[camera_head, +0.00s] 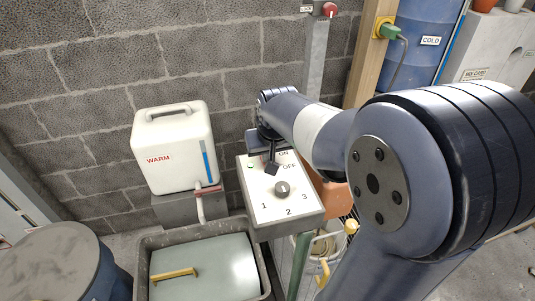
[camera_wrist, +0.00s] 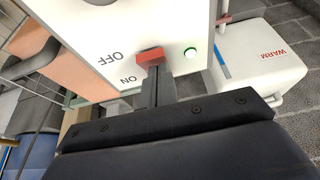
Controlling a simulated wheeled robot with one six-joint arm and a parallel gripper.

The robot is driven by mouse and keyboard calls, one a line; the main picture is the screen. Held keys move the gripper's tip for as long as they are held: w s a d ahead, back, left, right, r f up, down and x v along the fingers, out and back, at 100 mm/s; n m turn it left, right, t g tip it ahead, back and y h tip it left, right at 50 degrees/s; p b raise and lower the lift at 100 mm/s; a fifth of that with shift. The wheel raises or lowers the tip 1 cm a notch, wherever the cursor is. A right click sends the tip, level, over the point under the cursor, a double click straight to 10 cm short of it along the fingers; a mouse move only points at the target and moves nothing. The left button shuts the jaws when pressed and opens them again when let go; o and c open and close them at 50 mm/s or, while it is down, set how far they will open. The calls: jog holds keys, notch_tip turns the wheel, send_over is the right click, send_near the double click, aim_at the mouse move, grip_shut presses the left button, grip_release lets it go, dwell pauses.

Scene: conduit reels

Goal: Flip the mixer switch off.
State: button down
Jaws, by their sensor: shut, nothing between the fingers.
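The mixer control box (camera_head: 262,207) has a pale top face with ON and OFF labels, a round dial (camera_head: 282,188) and the numbers 1, 2 and 3. In the wrist view, a red switch (camera_wrist: 150,55) sits beside the OFF and ON labels, with a green lamp (camera_wrist: 190,54) near it that looks lit. My gripper (camera_head: 271,168) is over the ON/OFF end of the box. In the wrist view, its shut, empty fingers (camera_wrist: 157,80) reach up to the switch; I cannot tell whether they touch it. The switch's tilt is unclear.
A white WARM container (camera_head: 170,150) stands left of the box, with a hose below its tap. A grey tub (camera_head: 144,262) with a pale lid sits in front. A blue drum (camera_head: 55,265) is at lower left. A COLD barrel (camera_head: 425,20) stands behind at right.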

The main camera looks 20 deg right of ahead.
jog(key=shift+s+f+t+b, duration=0.2)
jog(key=shift+f+t+b, duration=0.3)
jog(key=shift+b, duration=0.6)
jog(key=shift+r, duration=0.2)
jog(key=shift+w, duration=0.1)
jog(key=shift+w+r+p, duration=0.25)
jog(key=shift+w+p, duration=0.2)
jog(key=shift+w, duration=0.15)
jog(key=shift+r, duration=0.1)
notch_tip(320, 180, up, 4)
jog(key=p, duration=0.3)
jog(key=shift+w+p, duration=0.15)
jog(key=shift+p, duration=0.15)
jog(key=s+r+b, duration=0.1)
jog(key=s+r, duration=0.5)
jog(key=r, duration=0.1)
jog(key=shift+s+r, duration=0.15)
jog(key=shift+s, duration=0.25)
